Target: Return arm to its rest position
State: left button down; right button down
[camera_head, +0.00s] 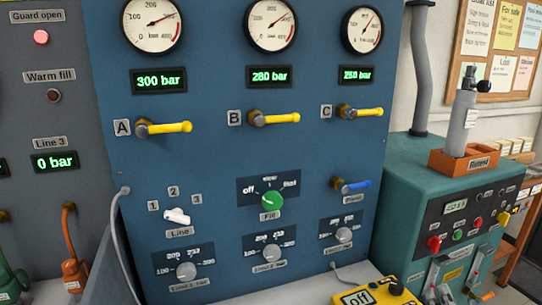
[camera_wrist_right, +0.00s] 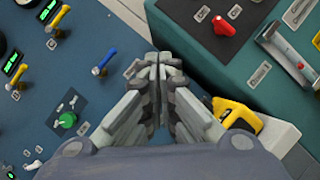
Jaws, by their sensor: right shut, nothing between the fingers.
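My right gripper (camera_wrist_right: 160,62) shows in the right wrist view, its fingers together and nothing between them. It hangs in front of the blue panel (camera_head: 215,150), toward the side where the teal cabinet (camera_head: 400,165) stands. I see no contact with either. No gripper shows in the head view. My left arm and gripper are not in view.
The blue panel carries yellow valve levers (camera_head: 170,127), a blue lever (camera_head: 355,186), a green Fill knob (camera_head: 272,201) and a white Line knob (camera_head: 177,215). A yellow device (camera_head: 375,295) sits low at right. The cabinet has a red knob (camera_head: 434,243).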

jog(key=s+a+f+m+g+h, duration=0.1)
jog(key=s+a+f+m+g, duration=0.15)
jog(key=f+m+g, duration=0.4)
jog(key=s+a+f+m+g+h, duration=0.1)
jog(key=s+a+f+m+g, duration=0.2)
jog(key=f+m, duration=0.6)
jog(key=s+a+f+m+g+y, duration=0.2)
jog(key=s+a+f+m+g, duration=0.2)
jog(key=s, duration=0.5)
jog(key=s+a+f+m+g+y, duration=0.1)
jog(key=s+a+f+m+g, duration=0.35)
jog(key=s, duration=0.45)
notch_tip(320, 180, down, 24)
jog(key=s+g+p, duration=0.1)
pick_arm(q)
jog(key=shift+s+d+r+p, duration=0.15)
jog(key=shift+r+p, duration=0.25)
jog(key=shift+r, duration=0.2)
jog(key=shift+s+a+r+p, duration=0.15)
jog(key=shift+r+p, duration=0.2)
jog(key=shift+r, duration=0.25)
pick_arm(e)
jog(key=s+d+f+g, duration=0.1)
jog(key=s+d+f, duration=0.2)
jog(key=s+f, duration=1.2)
jog(key=shift+s+n+g, duration=0.3)
jog(key=shift+s+n, duration=0.1)
jog(key=shift+s, duration=0.7)
